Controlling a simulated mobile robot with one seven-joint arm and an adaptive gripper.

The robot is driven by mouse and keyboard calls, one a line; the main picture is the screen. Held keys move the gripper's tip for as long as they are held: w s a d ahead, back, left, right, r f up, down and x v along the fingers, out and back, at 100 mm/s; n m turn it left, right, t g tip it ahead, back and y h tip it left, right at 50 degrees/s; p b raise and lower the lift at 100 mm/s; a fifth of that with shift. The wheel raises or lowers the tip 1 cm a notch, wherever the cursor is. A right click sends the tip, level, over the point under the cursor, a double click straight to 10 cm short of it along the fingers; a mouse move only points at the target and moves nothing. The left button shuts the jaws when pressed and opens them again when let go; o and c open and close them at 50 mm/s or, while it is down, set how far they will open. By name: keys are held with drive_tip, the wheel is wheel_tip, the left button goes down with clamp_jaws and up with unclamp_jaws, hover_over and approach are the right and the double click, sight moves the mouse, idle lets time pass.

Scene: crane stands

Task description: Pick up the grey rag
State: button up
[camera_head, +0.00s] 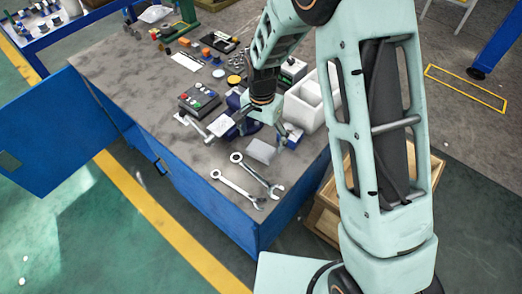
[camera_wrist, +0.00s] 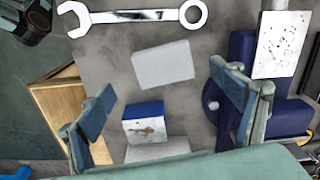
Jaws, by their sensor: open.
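The grey rag (camera_wrist: 163,65) is a light grey, folded, roughly rectangular piece lying flat on the workbench. It also shows in the head view (camera_head: 261,151), near the bench's front right corner, just in front of my gripper (camera_head: 256,130). In the wrist view my gripper (camera_wrist: 165,98) is open, with one finger on each side of the picture. The rag lies between and a little beyond the fingertips, and nothing is seen held. The exact height of the fingertips above the bench is hard to tell.
Two wrenches (camera_head: 237,188) lie in front of the rag; one wrench (camera_wrist: 135,16) shows above it in the wrist view. A blue vise (camera_wrist: 262,72) stands close at right. A blue-and-white box (camera_wrist: 145,122) and white bins (camera_head: 304,103) are near. A wooden crate (camera_head: 322,207) stands beside the bench.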

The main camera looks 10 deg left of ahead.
sight(261, 148)
drive_tip(key=shift+w+a+f, duration=0.1)
drive_tip(key=shift+w+f, duration=0.05)
drive_tip(key=shift+f, duration=1)
drive_tip(key=shift+w+a+f, duration=0.1)
drive_tip(key=shift+f, duration=1.05)
drive_tip(key=shift+c, duration=0.6)
drive_tip(key=c, duration=1.1)
drive_tip(key=shift+r, duration=0.1)
drive_tip(key=shift+r, duration=0.6)
drive_tip(key=s+d+r, duration=0.1)
drive_tip(key=d+r, duration=0.3)
drive_tip(key=s+d+r, duration=0.1)
drive_tip(key=d+r, duration=0.2)
drive_tip(key=d, duration=0.2)
drive_tip(key=s+d+r, duration=0.1)
drive_tip(key=d+r, duration=0.3)
drive_tip(key=shift+s+d+r, duration=0.3)
drive_tip(key=shift+s+r, duration=0.05)
drive_tip(key=shift+s, duration=0.05)
